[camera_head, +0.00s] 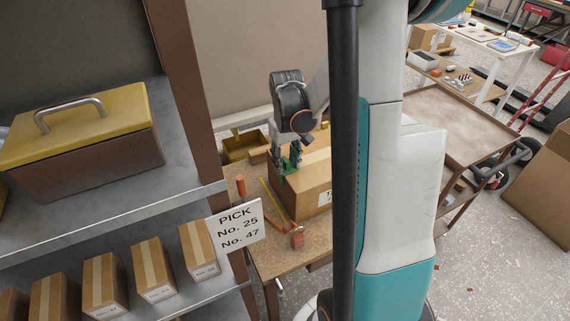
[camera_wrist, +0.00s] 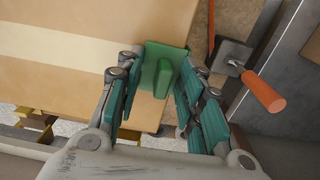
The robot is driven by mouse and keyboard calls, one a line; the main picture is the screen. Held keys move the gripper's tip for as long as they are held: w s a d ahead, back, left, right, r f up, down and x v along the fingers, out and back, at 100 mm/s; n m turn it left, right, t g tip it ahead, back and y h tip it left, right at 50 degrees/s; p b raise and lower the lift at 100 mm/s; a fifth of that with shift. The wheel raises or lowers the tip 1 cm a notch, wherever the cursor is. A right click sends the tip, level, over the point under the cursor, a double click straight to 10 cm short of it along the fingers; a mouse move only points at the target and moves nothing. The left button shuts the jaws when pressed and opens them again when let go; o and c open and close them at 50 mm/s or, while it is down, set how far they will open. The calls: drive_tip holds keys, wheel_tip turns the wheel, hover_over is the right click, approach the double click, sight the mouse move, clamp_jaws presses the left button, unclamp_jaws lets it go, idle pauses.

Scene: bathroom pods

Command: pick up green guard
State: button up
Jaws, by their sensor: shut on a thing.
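The green guard (camera_wrist: 163,64) sits between the teal fingers of my gripper (camera_wrist: 157,75) in the wrist view, at the edge of a cardboard box. My gripper is shut on it. In the head view the green guard (camera_head: 289,163) shows small and partly covered by my gripper (camera_head: 286,156), at the left end of the box. I cannot tell whether the guard still touches the box.
The cardboard box (camera_head: 306,187) lies on a wooden workbench (camera_head: 262,250). An orange-handled clamp (camera_wrist: 262,92) is right of the gripper in the wrist view. A shelf post (camera_head: 185,90) and a sign (camera_head: 237,227) stand left of the bench.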

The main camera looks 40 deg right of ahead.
drive_tip(key=shift+r, duration=0.15)
clamp_jaws()
wheel_tip(320, 180, up, 19)
drive_tip(key=p, duration=0.5)
wheel_tip(320, 180, up, 8)
drive_tip(key=p, duration=0.5)
hover_over(286, 158)
drive_tip(key=shift+f, duration=0.25)
drive_tip(key=shift+s, duration=0.15)
